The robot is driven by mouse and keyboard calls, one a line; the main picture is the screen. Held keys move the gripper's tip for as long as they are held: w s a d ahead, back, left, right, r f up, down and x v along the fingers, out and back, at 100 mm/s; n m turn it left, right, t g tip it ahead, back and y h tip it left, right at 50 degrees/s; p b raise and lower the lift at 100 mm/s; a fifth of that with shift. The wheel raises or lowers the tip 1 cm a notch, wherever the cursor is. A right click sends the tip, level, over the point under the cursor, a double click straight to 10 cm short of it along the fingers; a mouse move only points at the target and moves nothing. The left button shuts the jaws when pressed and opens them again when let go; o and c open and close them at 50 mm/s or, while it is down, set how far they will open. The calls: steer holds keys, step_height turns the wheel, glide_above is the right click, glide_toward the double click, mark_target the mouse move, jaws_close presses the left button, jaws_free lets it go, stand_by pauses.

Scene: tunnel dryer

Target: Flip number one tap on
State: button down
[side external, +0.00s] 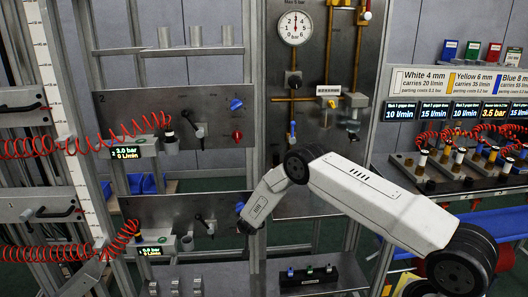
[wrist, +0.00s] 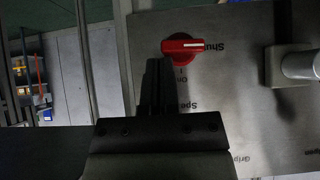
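The red tap (wrist: 182,48) shows in the wrist view on a grey panel (wrist: 240,120). Its white pointer line points right, towards upside-down lettering that reads "Shut"; more lettering, apparently "On", lies below it. My gripper (wrist: 158,62) has its dark fingers together with no gap visible, tips just below and left of the tap; I cannot tell whether they touch. In the side view my gripper (side external: 243,228) is at the right end of the lower panel (side external: 165,208), just under a blue knob (side external: 239,207). It hides the red tap there.
The upper panel (side external: 165,100), marked 2, carries its own blue knob (side external: 236,104) and red knob (side external: 237,135). A black lever (side external: 206,223) stands left of my gripper. A grey cylindrical fitting (wrist: 300,65) sits right of the tap. Red coiled hoses (side external: 60,252) hang at the left.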

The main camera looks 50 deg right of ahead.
steer(key=shift+s+d+f+m+t+y, duration=0.2)
steer(key=shift+f+m+t+y, duration=0.1)
steer(key=shift+t+y, duration=0.15)
stand_by(0.4)
steer(key=shift+s+d+f, duration=0.1)
steer(key=shift+s+f, duration=0.05)
stand_by(0.5)
steer(key=shift+f+m+t+y, duration=0.15)
steer(key=shift+m+t+y, duration=0.15)
steer(key=shift+t+y, duration=0.15)
steer(key=shift+s+d+f, duration=0.1)
steer(key=shift+f, duration=0.1)
steer(key=shift+d+f, duration=0.1)
steer(key=shift+f, duration=0.4)
steer(key=shift+s, duration=0.15)
stand_by(1.3)
steer(key=v, duration=0.7)
steer(key=shift+s+r, duration=0.15)
steer(key=shift+r, duration=0.1)
stand_by(0.5)
